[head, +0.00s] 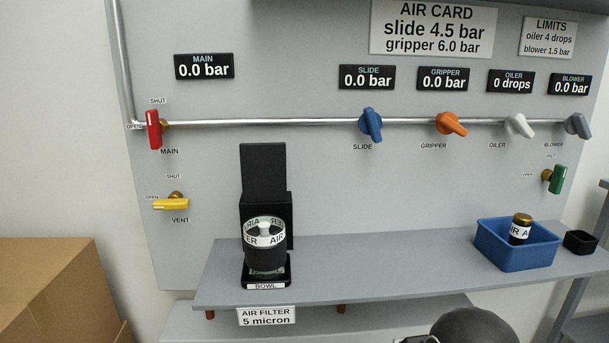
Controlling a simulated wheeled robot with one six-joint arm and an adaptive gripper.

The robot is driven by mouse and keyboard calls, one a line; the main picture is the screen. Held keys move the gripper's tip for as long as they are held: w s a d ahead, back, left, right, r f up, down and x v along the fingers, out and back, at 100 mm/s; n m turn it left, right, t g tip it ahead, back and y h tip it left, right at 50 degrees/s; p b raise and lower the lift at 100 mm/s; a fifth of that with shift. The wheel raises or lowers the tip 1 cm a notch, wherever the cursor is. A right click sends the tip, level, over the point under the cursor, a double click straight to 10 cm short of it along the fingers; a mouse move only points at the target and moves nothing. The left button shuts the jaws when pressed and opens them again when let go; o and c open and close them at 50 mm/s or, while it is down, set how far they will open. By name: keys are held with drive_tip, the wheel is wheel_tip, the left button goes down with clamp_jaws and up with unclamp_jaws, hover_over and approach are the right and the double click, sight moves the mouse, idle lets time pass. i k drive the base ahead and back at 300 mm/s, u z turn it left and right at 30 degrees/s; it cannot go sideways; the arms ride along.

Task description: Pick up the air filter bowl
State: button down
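The air filter bowl (265,254) stands upright on a small black base on the grey shelf, in front of a black upright block. It is a dark round cup with a white lettered band around its top and a paler part low down. The base carries a tag reading BOWL (265,286). A dark rounded part of my arm shows at the bottom edge, right of the middle, well apart from the bowl. My gripper's fingers are not in view.
A blue bin (487,250) on the shelf's right holds a gold-topped dark jar (520,229). A small black box (579,242) stands beside it. Valve handles and a pipe (270,123) line the panel above. The shelf (390,265) is clear between bowl and bin. Cardboard boxes (50,290) stand left.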

sight(265, 254)
drive_tip(key=z, duration=1)
drive_tip(key=k, duration=1.15)
drive_tip(key=u, duration=1.15)
drive_tip(key=i, duration=0.55)
